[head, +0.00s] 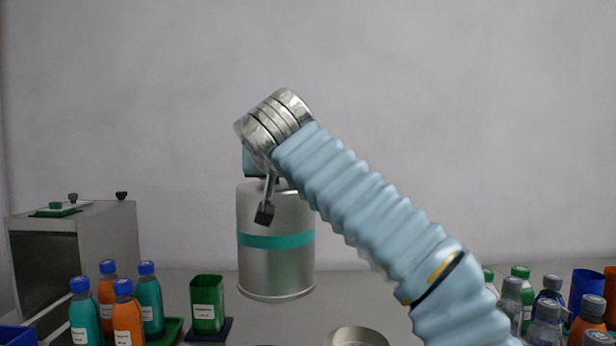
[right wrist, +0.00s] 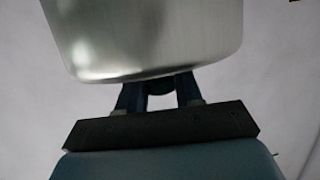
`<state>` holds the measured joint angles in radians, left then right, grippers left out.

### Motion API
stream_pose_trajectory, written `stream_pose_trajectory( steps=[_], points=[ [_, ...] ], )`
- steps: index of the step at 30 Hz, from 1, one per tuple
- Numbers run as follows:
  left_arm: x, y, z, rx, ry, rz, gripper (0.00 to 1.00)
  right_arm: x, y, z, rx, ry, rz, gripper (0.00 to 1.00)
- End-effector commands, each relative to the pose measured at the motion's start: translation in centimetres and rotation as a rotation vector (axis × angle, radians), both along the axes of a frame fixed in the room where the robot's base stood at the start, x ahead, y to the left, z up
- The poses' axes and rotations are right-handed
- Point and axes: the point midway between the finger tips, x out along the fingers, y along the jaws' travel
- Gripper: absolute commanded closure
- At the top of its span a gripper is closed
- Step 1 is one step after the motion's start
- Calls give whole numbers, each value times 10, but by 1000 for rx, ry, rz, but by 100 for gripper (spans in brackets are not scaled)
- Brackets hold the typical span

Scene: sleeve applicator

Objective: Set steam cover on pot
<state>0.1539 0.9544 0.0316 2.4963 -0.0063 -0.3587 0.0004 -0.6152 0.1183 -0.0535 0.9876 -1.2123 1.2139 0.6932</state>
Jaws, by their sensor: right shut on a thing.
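The steam cover (head: 276,268) is a tall brushed-metal cylinder with a teal band. It hangs upright in the air near the middle of the head view, its lower rim above the table. My right gripper (head: 258,172) is above it and shut on its top. The right wrist view shows the two fingers (right wrist: 160,92) closed about a small dark knob beside the cover's metal surface (right wrist: 155,35). A round metal rim (head: 357,336), possibly the pot, shows at the bottom edge, right of and below the cover; most of it is cut off. My left gripper is not in view.
A grey box-shaped machine (head: 105,235) stands at the left. Several teal and orange bottles (head: 128,318) and a green container (head: 207,304) stand at the front left. More bottles and cups (head: 548,312) crowd the right. My right arm hides part of the table.

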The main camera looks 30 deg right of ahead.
Motion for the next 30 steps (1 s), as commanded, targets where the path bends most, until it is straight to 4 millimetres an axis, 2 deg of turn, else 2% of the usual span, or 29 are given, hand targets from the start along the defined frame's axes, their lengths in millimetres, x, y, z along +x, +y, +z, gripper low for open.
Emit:
stream_pose_trajectory(
  steps=[4, 9, 19, 30],
  points=[
    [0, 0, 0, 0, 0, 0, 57, -9, 27, 13, 2, -3, 104, 100],
    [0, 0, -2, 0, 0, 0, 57, -15, 42, 18, 1, -2, 159, 100],
    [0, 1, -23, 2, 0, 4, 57, -16, 45, -2, 1, 0, 168, 100],
    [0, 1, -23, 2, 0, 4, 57, -16, 45, -2, 1, 0, 167, 100]
  ],
)
